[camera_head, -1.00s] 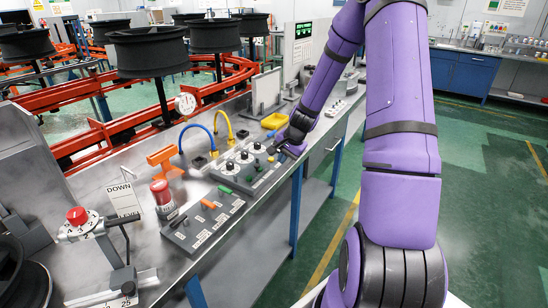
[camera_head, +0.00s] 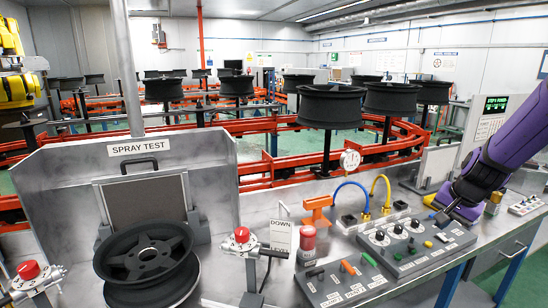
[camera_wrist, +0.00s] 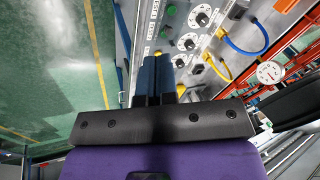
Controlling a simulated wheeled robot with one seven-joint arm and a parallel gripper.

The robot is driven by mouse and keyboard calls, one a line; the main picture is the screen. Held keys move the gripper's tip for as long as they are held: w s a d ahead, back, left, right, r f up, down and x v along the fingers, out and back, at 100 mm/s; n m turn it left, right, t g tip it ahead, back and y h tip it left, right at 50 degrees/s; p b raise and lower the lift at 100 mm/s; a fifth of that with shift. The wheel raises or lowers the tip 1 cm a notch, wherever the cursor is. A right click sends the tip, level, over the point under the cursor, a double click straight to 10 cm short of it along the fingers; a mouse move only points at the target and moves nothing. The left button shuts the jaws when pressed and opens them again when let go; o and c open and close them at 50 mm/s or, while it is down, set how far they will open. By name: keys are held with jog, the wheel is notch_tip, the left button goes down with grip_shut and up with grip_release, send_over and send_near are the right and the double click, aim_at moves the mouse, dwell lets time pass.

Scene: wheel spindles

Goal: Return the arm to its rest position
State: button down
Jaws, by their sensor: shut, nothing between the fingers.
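My arm is purple with black bands and reaches in from the right edge in the head view. My gripper (camera_head: 443,218) is over the right end of a grey control panel (camera_head: 410,264) that has round knobs and coloured buttons. In the wrist view my gripper (camera_wrist: 154,60) has its two dark blue fingers pressed together, with nothing held. The panel's knobs and a green button (camera_wrist: 157,55) lie just beyond the fingertips. I cannot tell whether the fingertips touch the panel.
A spray test station (camera_head: 140,149) holds a black wheel (camera_head: 145,258) at left. Wheels ride a red conveyor behind. Green floor lies at right.

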jog(key=s+a+r+n+h, duration=0.1)
jog(key=s+a+r+n, duration=0.4)
jog(key=s+a+r, duration=0.75)
jog(key=s+a+r+n+t, duration=0.1)
jog(key=s+r+n, duration=0.3)
jog(key=s, duration=0.9)
notch_tip(320, 180, up, 2)
